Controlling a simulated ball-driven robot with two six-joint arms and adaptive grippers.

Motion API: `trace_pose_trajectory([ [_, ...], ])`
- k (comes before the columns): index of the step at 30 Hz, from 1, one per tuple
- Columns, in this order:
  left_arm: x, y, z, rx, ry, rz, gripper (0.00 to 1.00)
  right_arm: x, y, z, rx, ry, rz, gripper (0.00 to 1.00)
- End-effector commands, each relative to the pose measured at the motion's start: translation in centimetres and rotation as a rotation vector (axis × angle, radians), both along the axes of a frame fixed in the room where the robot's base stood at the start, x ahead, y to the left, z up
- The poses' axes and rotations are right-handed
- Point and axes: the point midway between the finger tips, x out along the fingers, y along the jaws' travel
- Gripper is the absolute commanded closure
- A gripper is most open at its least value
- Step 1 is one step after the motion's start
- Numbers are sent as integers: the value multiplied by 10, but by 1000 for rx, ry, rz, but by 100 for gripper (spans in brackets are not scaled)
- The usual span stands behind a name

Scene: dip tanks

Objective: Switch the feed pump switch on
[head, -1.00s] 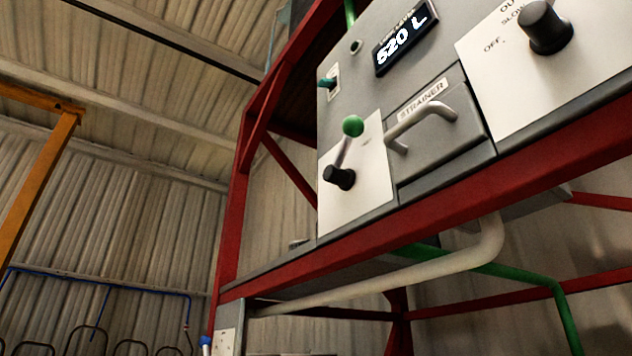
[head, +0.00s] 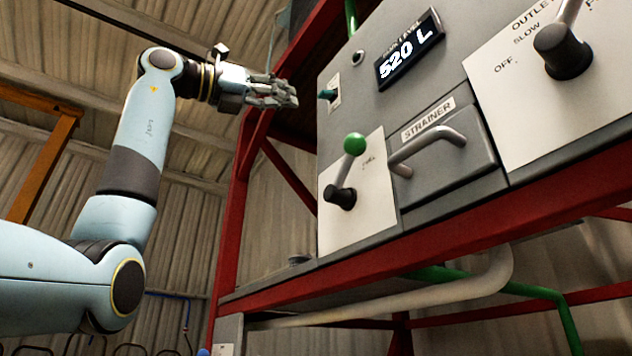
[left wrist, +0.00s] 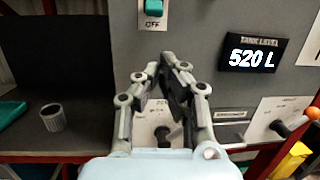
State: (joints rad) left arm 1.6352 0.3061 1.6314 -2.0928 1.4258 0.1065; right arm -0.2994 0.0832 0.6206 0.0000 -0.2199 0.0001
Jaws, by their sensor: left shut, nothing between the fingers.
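The teal switch (head: 328,95) sits on a small white plate at the left edge of the grey panel (head: 432,82). In the left wrist view the teal switch (left wrist: 153,7) is cut by the top edge, with the label OFF below it. Whether the switch is on or off I cannot tell. My left gripper (head: 294,96) is shut and empty, to the left of the switch and apart from it in the head view. In the left wrist view its fingertips (left wrist: 176,62) show below the switch. My right gripper is not in view.
A green-knobbed lever (head: 354,144) and the STRAINER drawer handle (head: 428,148) stick out below the switch. A display (head: 408,48) reads 520 L. A red frame (head: 240,190) stands around the panel. A grey cup (left wrist: 53,118) stands on the left.

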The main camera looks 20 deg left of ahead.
Motion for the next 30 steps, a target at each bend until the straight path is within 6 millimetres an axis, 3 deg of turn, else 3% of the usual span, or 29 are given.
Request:
trace_pose_trajectory([
  [5,-8,19,13,49,38,96,100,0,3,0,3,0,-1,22],
  [17,-5,17,14,52,42,98,100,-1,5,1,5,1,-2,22],
  [30,50,-28,27,53,43,95,100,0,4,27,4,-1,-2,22],
])
